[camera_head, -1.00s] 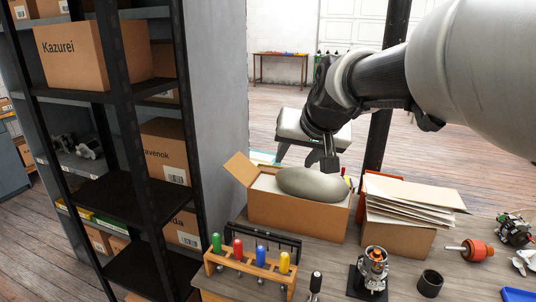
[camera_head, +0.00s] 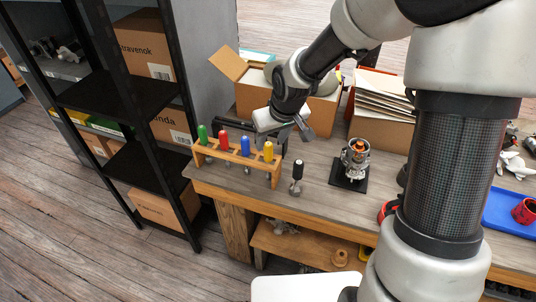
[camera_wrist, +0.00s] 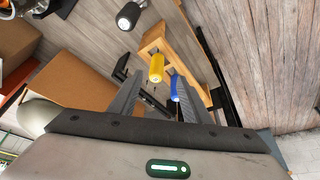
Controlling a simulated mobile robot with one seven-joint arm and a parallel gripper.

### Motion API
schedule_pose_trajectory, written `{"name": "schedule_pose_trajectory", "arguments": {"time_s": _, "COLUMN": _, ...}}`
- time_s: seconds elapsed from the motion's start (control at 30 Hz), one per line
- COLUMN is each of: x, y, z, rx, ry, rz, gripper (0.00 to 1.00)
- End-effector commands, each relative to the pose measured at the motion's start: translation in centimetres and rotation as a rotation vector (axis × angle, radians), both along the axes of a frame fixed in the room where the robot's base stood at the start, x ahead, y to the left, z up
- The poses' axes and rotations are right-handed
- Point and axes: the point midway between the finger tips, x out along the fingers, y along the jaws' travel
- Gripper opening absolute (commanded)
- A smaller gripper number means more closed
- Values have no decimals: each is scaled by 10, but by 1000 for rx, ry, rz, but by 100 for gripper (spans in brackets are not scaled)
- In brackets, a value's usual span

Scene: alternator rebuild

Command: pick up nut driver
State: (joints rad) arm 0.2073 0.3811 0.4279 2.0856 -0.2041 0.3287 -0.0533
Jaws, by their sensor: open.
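A wooden rack (camera_head: 215,153) on the bench's left end holds upright drivers with green (camera_head: 203,134), red (camera_head: 223,140), blue (camera_head: 245,146) and yellow (camera_head: 268,151) handles. I cannot tell which is the nut driver. A black-handled tool (camera_head: 297,176) stands upright just right of the rack. My gripper (camera_head: 303,128) is open and empty, above and behind the rack's right end. In the wrist view, the yellow handle (camera_wrist: 156,67) and blue handle (camera_wrist: 175,88) appear between the fingers (camera_wrist: 152,92), with the rack (camera_wrist: 152,38) beyond.
An open carton (camera_head: 325,115) and a box of papers (camera_head: 385,130) stand behind. An alternator part (camera_head: 355,155) sits on a black plate to the right. A blue tray (camera_head: 510,215) lies at far right. A black shelf (camera_head: 110,90) stands left of the bench.

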Motion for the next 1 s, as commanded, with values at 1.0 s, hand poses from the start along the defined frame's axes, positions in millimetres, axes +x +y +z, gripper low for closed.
{"name": "schedule_pose_trajectory", "arguments": {"time_s": 1.0, "x": 33, "y": 7, "z": -60, "rx": 0, "ry": -1, "rz": -1, "gripper": 22}}
